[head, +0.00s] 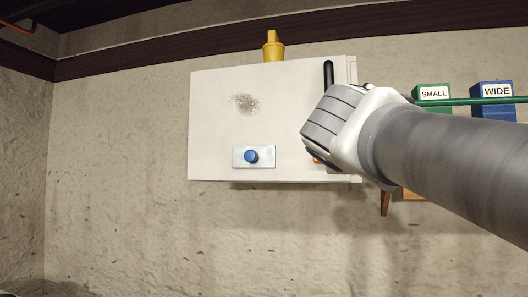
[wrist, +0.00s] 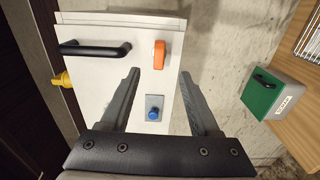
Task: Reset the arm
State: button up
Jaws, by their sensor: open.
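My arm (head: 440,155) reaches in from the right in the head view, its wrist in front of the right part of a white wall cabinet (head: 215,110). My gripper (wrist: 160,76) is open and empty in the wrist view, its two fingers apart in front of the cabinet. A blue knob (wrist: 153,114) on a metal plate shows between the fingers. An orange piece (wrist: 159,54) is near the fingertips; I cannot tell if anything touches. The fingers are hidden in the head view.
The cabinet has a black handle (head: 328,74) and a yellow fitting (head: 273,46) on top. At right are a green box (head: 432,93) labelled SMALL and a blue box (head: 494,90) labelled WIDE, behind a green bar. The wall left of the cabinet is clear.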

jog(key=shift+s, duration=0.15)
dwell(0.4)
jog(key=s+f+m+g+y+p, duration=0.2)
jog(key=s+f, duration=0.4)
jog(key=f, duration=0.4)
jog(key=s+a+f+m+g+y+p, duration=0.1)
jog(key=s+f+m+g+p, duration=0.4)
jog(key=f, duration=0.6)
jog(key=s+f+m+g+y+p, duration=0.2)
jog(key=s+f+m, duration=0.5)
jog(key=f, duration=0.4)
jog(key=s+g+p, duration=0.1)
jog(key=g, duration=0.1)
jog(key=shift+s+a+g+y, duration=0.2)
jog(key=shift+s+g+y, duration=0.1)
jog(key=shift+s, duration=0.1)
